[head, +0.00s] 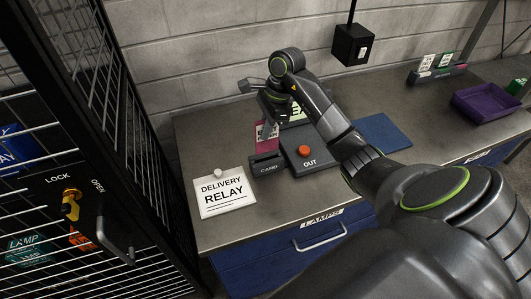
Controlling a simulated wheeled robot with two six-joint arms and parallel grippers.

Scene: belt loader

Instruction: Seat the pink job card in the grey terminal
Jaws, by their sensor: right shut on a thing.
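The pink job card (265,143) stands nearly upright just above or at the back of the grey terminal (267,168), which is marked CARD. I cannot tell whether its lower edge is in the slot or just behind it. My right gripper (269,127) reaches down from above and is shut on the card, hiding part of it. My left gripper is not in view.
A dark box with an orange button (303,150), marked OUT, stands right of the terminal. A white DELIVERY RELAY sheet (224,197) lies at left. A blue mat (383,132) and purple tray (486,104) lie right. A mesh cage (128,130) stands at left.

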